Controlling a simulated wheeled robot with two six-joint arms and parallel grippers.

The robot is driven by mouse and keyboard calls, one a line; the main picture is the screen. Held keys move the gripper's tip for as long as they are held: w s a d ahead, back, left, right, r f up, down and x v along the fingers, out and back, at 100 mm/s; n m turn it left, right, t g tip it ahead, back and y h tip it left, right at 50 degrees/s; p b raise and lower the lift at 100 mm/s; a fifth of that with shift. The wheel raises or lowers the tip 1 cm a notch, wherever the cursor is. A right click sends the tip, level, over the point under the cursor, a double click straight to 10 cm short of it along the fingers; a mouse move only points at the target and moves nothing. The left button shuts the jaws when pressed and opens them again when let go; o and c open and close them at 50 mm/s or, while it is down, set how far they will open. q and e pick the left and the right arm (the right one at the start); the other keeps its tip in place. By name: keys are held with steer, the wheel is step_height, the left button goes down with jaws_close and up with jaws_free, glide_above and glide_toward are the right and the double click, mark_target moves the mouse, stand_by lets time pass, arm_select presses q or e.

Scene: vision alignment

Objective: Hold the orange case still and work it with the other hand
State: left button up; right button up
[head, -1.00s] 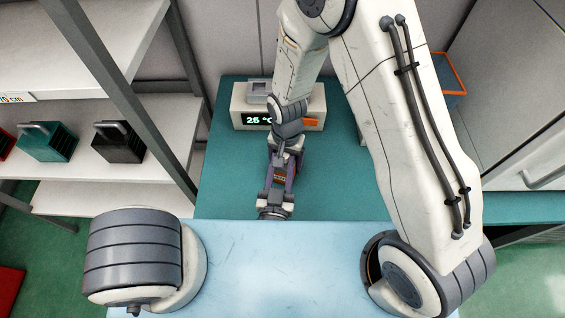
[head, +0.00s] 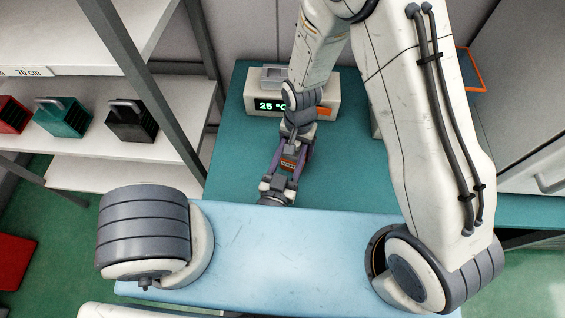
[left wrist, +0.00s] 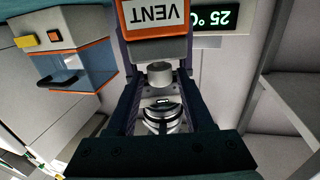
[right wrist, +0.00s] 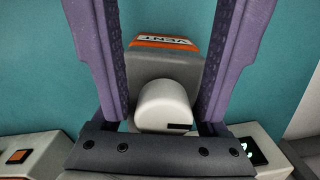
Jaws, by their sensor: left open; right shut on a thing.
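The orange case (head: 289,163) is a small grey block with an orange-edged VENT label, held above the teal table. Its label shows in the left wrist view (left wrist: 152,14) and, at a steep slant, in the right wrist view (right wrist: 165,42). A grey round knob (left wrist: 160,73) sticks out from it toward my left gripper. My right gripper (right wrist: 165,60) comes from the far side and is shut on the case, a purple finger on each side. My left gripper (head: 283,174) is on the near side, open, its fingers reaching along the knob. Contact with the knob cannot be told.
A white box with a 25 °C display (head: 325,97) stands behind on the teal table (head: 235,165). An orange-edged container (head: 474,70) is at the right back. Shelves (head: 165,110) at left hold a red, a teal (head: 63,117) and a black case (head: 131,120).

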arm_select(q)
steer(key=shift+d, duration=0.15)
steer(key=shift+s+d+n+y, duration=0.1)
steer(key=shift+d+n+y, duration=0.1)
steer(key=shift+n+y, duration=0.7)
steer(key=s+a, duration=0.1)
steer(key=s, duration=1.1)
steer(key=s+d+f+m+g+h, duration=0.35)
steer(key=d+m+g+h, duration=0.2)
steer(key=m+h, duration=0.85)
steer(key=s+a+f+m+g+y, duration=0.1)
steer(key=s+a+f+m+g, duration=0.3)
steer(key=f+g, duration=0.3)
steer(key=s+a+f+m+g+y, duration=0.1)
steer(key=s+a+f+m+g, duration=0.2)
steer(key=f+g, duration=0.4)
steer(key=shift+s+a+f+m, duration=0.4)
steer(key=shift+s+a+f, duration=0.1)
steer(key=shift+f, duration=0.15)
